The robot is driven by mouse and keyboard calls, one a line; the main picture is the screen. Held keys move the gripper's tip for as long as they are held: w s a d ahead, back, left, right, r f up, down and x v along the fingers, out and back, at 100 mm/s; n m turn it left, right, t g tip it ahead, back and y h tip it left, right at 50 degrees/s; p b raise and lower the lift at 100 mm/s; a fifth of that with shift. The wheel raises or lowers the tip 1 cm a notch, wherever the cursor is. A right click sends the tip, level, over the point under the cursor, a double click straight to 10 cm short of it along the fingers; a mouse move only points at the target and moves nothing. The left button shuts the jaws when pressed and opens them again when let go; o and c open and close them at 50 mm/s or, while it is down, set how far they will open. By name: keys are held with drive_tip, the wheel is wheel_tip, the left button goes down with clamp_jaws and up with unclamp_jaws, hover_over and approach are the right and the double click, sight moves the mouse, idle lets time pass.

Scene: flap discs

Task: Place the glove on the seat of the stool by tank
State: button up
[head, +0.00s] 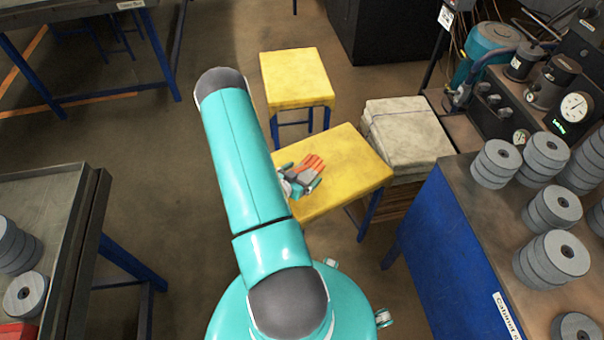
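An orange and grey glove (311,166) shows over the nearer yellow stool seat (350,163). My gripper (301,178) is right at the glove, with small teal parts on both sides of it. My arm hides part of the gripper, and I cannot tell whether its fingers are shut on the glove or whether the glove touches the seat. A second yellow stool (296,76) with blue legs stands farther back, and its seat is bare. A teal tank (488,42) is among the machinery at the upper right.
Pale stacked sacks (408,133) lie right of the nearer stool. A blue cabinet (440,240) at the right carries several grey disc stacks (553,258). A metal bench (60,215) with discs stands at the left. Open floor (170,170) lies left of my arm.

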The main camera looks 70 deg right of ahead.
drive_tip(key=shift+w+r, duration=0.1)
drive_tip(key=shift+r, duration=0.15)
drive_tip(key=v, duration=1.2)
drive_tip(key=w+a+r+n+t+y, duration=0.25)
drive_tip(key=w+r, duration=0.25)
drive_tip(key=w, duration=0.3)
drive_tip(key=w+a+r+n+t+y, duration=0.1)
drive_tip(key=w+a+r+t+y, duration=0.1)
drive_tip(key=w+a+r+t, duration=0.45)
drive_tip(key=w+a+r+n+t+y, duration=0.1)
drive_tip(key=w+r+n+y, duration=0.15)
drive_tip(key=w, duration=0.75)
drive_tip(key=s+a+r+n+t+y, duration=0.15)
drive_tip(key=a+r+n+y, duration=0.65)
drive_tip(key=a+r, duration=1.25)
drive_tip(key=s+a+r+n+g, duration=0.1)
drive_tip(key=s+a+r+n, duration=0.1)
drive_tip(key=s, duration=0.5)
drive_tip(key=s+a+r+n+g+h, duration=0.1)
drive_tip(key=s+a+r+n, duration=0.2)
drive_tip(key=s, duration=0.4)
drive_tip(key=shift+s+a+r+n+h, duration=0.2)
drive_tip(key=shift+r+n+h, duration=0.1)
drive_tip(key=shift+r+n, duration=0.65)
